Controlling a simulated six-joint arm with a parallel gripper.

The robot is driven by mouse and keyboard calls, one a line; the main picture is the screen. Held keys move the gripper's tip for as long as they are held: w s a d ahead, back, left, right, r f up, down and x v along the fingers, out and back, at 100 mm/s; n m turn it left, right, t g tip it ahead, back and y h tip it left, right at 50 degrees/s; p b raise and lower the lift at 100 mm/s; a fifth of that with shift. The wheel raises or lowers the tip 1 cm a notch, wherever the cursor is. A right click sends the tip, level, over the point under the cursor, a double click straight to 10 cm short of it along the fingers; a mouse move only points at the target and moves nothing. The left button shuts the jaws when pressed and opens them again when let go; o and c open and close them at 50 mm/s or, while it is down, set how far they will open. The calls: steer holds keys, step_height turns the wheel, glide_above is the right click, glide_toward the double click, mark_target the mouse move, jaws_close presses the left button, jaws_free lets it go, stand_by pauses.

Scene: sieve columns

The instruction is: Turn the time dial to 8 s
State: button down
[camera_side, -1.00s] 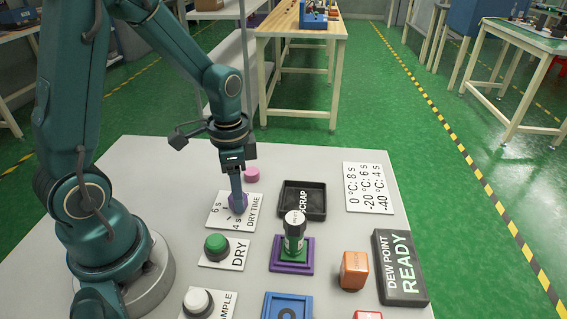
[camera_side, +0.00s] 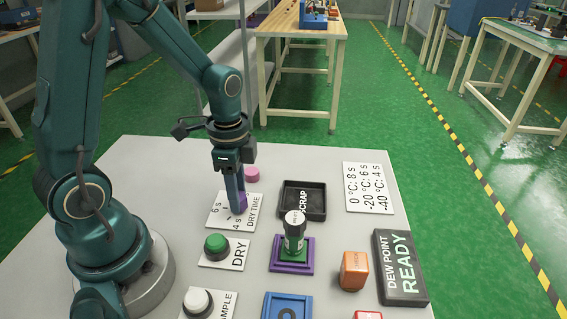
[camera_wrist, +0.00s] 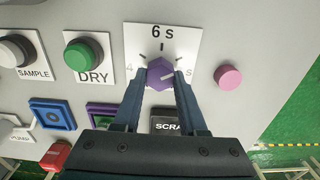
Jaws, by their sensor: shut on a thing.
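The time dial is a purple knob (camera_wrist: 158,72) on a white DRY TIME plate (camera_side: 222,212). My gripper (camera_wrist: 160,76) is shut on the knob, one finger on each side, above the plate. In the wrist view, "6 s" is printed above the knob and part of a "4" shows at its left. A pale line on the knob points right and slightly up, toward the right finger. In the side view, the knob (camera_side: 241,203) shows below my fingertips.
A green DRY button (camera_side: 216,243) and a white SAMPLE button (camera_side: 198,300) stand nearby. A black SCRAP tray (camera_side: 302,214), a vial (camera_side: 295,232) on a purple-and-green stand, and a pink disc (camera_side: 252,174) are close. A card (camera_side: 368,187) reads 0 °C: 8 s, -20 °C: 6 s, -40 °C: 4 s.

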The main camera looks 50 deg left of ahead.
steer(key=shift+c, duration=2.3)
jaws_free()
steer(key=shift+r, duration=2.55)
steer(key=shift+d+r, duration=0.1)
steer(key=s+d+r+n+t, duration=0.5)
steer(key=s+r+n, duration=0.1)
steer(key=r+n, duration=0.2)
steer(key=shift+s+d+n+t, duration=0.25)
steer(key=shift+n+t, duration=0.05)
steer(key=shift+n, duration=0.3)
